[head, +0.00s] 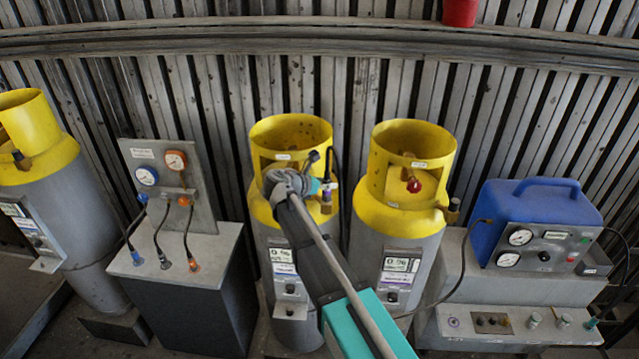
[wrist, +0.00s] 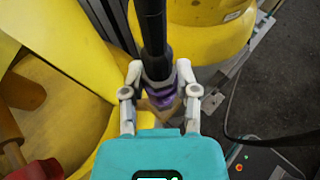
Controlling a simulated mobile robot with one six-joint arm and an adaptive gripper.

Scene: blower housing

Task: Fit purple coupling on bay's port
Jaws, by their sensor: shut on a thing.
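The purple coupling (wrist: 185,74) is between the two pale fingers of my gripper (wrist: 160,92) in the wrist view, with a thick black hose rising from it. My gripper is shut on it, and the fingers hide much of it. A tan, brass-like fitting (wrist: 160,103) shows just below the coupling; I cannot tell whether they touch. In the head view my gripper (head: 326,186) is at the right side of the left middle cylinder's yellow collar (head: 290,135), above a brass valve fitting (head: 326,203). The coupling's purple is not clear there.
A second yellow-topped cylinder (head: 400,200) stands close on the right. A gauge panel (head: 165,180) with several hoses is on the left. A blue machine (head: 540,215) stands on a grey bench (head: 490,285) at right. A red knob (wrist: 42,170) is low in the wrist view.

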